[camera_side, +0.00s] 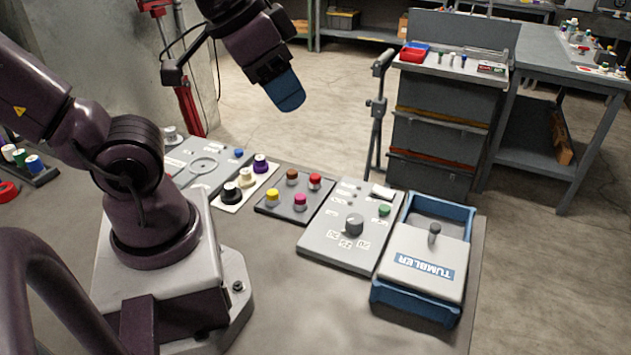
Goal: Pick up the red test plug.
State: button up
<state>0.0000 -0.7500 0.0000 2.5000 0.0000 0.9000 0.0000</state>
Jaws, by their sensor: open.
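The red test plug (315,181) stands upright at the back right corner of a small dark block (286,213). The block also bears a brown plug (292,177), a yellow plug (272,197) and a magenta plug (300,202). My gripper (288,104) hangs high above the table, up and slightly left of the red plug in the picture, well apart from it. Its blue fingers point down and overlap in this view, so the gap between them is hard to see. My gripper is open, and nothing shows in it.
Left of the block is a white plate (247,187) with black, cream and purple plugs. Right of it are a grey dial panel (327,247) and a blue tumbler box (416,309). A stand (377,130) rises behind. The table's front middle is clear.

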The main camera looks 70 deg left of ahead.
dwell(0.3)
jog(key=shift+o, duration=1.2)
